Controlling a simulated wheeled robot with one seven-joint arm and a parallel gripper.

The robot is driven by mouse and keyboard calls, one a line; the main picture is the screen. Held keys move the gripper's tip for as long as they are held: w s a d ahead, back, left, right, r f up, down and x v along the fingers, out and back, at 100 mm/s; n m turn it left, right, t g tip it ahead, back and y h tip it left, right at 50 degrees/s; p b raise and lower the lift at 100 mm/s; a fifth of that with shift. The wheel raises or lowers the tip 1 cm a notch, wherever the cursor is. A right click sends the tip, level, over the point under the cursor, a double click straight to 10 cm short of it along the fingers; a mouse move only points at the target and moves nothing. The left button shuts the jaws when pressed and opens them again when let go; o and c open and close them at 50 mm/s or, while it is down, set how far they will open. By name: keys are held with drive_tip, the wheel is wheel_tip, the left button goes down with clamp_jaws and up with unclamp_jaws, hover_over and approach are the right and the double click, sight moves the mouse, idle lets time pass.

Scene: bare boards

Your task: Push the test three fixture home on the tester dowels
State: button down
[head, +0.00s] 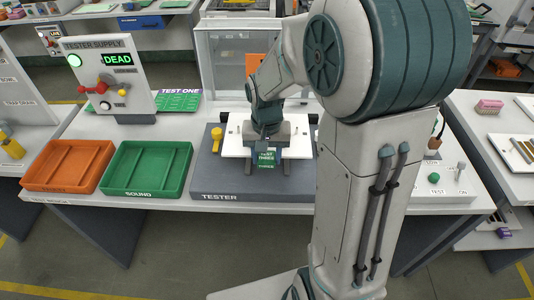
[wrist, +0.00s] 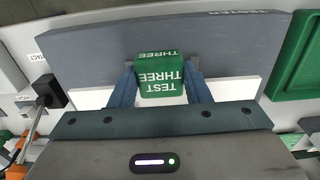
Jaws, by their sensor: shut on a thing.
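The test three fixture shows as a green block labelled TEST THREE (head: 266,159), also in the wrist view (wrist: 160,76). My gripper (wrist: 160,88) is shut on it, one blue finger on each side; in the head view my gripper (head: 266,146) reaches down over the tester. A white plate (head: 236,138) lies under the block and sticks out on both sides; I cannot tell if it is part of the fixture. The grey tester base (head: 225,184) is below. My gripper hides most of the plate's middle. The dowels' fit and any gap under the plate cannot be made out.
A yellow knob (head: 216,136) stands at the tester's left. A green SOUND tray (head: 147,168) and an orange tray (head: 68,165) lie further left. The tester supply (head: 108,78) reads DEAD. A clear-panelled guard (head: 236,62) stands behind the tester.

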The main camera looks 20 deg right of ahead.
drive_tip(key=shift+f+b, duration=1.85)
drive_tip(key=shift+f, duration=0.65)
drive_tip(key=shift+f+b, duration=1.55)
drive_tip(key=shift+f, duration=0.15)
drive_tip(key=c, duration=0.7)
unclamp_jaws()
wheel_tip(320, 180, up, 14)
drive_tip(key=shift+s+f, duration=0.1)
drive_tip(key=shift+s, duration=0.1)
drive_tip(key=s+f+n+t, duration=0.1)
drive_tip(key=s, duration=0.3)
drive_tip(key=s+f+n+t, duration=0.1)
drive_tip(key=s, duration=0.4)
drive_tip(key=s+f+n, duration=0.1)
drive_tip(key=s, duration=0.3)
drive_tip(key=shift+s+d+n+t, duration=0.1)
drive_tip(key=shift+s+n+t, duration=0.2)
drive_tip(key=shift+t, duration=0.1)
